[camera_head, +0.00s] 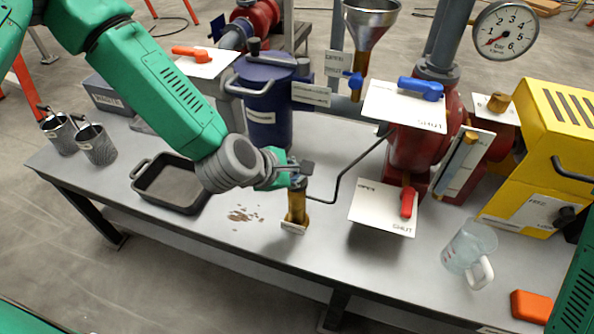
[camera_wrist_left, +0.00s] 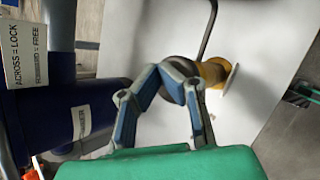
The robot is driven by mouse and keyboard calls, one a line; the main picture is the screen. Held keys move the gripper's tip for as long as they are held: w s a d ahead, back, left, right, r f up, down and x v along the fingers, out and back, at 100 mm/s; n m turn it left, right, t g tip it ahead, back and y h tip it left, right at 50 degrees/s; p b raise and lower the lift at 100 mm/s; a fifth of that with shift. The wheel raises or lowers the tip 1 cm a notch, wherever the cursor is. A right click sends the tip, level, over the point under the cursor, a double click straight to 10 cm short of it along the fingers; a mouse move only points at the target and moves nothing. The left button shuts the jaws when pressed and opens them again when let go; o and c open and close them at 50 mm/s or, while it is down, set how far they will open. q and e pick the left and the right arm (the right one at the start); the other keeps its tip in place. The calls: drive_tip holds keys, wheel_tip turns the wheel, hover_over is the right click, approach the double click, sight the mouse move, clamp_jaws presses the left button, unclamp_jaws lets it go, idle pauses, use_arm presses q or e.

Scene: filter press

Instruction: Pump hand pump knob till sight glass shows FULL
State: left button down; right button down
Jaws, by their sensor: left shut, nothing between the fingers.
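The hand pump (camera_head: 296,207) is a short brass cylinder standing upright on the table near its front edge, with a small label at its foot. Its dark knob (camera_head: 307,167) is at the top, and it also shows in the wrist view (camera_wrist_left: 181,70). My left gripper (camera_head: 296,172) is shut at the knob, its fingertips close against it with nothing between them. Whether they touch the knob I cannot tell. My right gripper is not in view.
A thin dark pipe (camera_head: 340,180) runs from the pump toward the red housing (camera_head: 412,150). A blue vessel (camera_head: 268,110), black tray (camera_head: 172,185), brown crumbs (camera_head: 242,215), clear jug (camera_head: 468,248) and yellow cabinet (camera_head: 560,140) stand around. The table front is mostly clear.

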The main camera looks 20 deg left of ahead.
use_arm(q)
drive_tip(key=shift+s+f, duration=0.1)
drive_tip(key=shift+f, duration=0.35)
drive_tip(key=shift+r, duration=0.15)
idle(0.4)
drive_tip(key=shift+a+r+p, duration=0.1)
drive_tip(key=shift+r+p, duration=1.65)
drive_tip(key=shift+r, duration=0.5)
wheel_tip(320, 180, up, 5)
drive_tip(key=p, duration=0.4)
idle(1.9)
